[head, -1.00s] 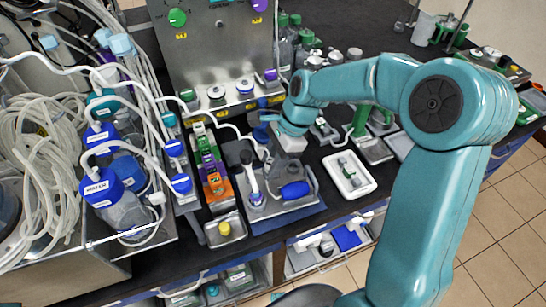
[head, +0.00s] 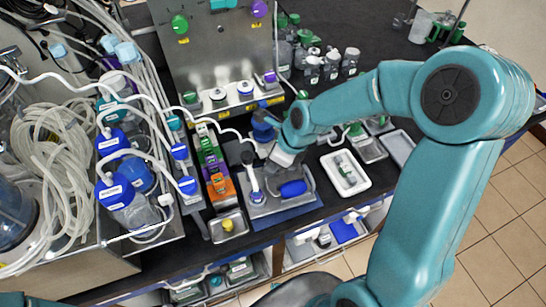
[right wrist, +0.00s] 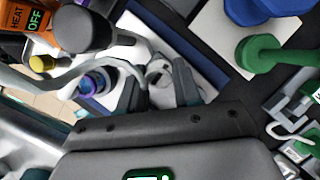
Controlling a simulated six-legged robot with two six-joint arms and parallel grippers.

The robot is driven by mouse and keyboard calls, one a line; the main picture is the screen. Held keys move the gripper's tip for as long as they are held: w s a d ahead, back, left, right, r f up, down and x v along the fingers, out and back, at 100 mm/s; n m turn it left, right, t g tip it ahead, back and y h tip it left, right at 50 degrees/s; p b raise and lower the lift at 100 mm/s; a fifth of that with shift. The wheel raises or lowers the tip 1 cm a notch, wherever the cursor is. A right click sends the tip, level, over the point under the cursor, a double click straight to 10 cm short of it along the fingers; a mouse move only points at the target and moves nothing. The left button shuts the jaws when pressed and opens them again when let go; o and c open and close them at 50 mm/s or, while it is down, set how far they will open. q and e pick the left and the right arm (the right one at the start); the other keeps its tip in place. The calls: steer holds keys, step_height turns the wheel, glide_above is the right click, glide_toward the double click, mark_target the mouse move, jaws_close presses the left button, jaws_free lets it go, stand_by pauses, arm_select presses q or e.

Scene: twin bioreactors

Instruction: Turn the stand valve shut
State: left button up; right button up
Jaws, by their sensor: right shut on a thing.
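My right gripper (head: 272,166) reaches down over the steel tray with the blue mat under it (head: 290,209). In the right wrist view its two dark fingers (right wrist: 158,86) are closed about a small pale grey rounded piece (right wrist: 158,70), seemingly the stand valve; its handle angle cannot be told. In the head view my gripper hides this piece. A blue knob-like part (head: 264,128) stands just behind the gripper. My left gripper is not in view.
The orange heat module (head: 222,187) is to the left, and a white tray (head: 346,172) is to the right. White tubing hangs at the left.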

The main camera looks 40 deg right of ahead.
stand_by(0.5)
steer(key=o, duration=1.1)
steer(key=shift+c, duration=0.2)
steer(key=shift+r, duration=0.1)
steer(key=v, duration=1.6)
steer(key=shift+a+p, duration=0.2)
steer(key=shift+p, duration=0.2)
steer(key=shift+s+r, duration=0.1)
steer(key=shift+s, duration=0.05)
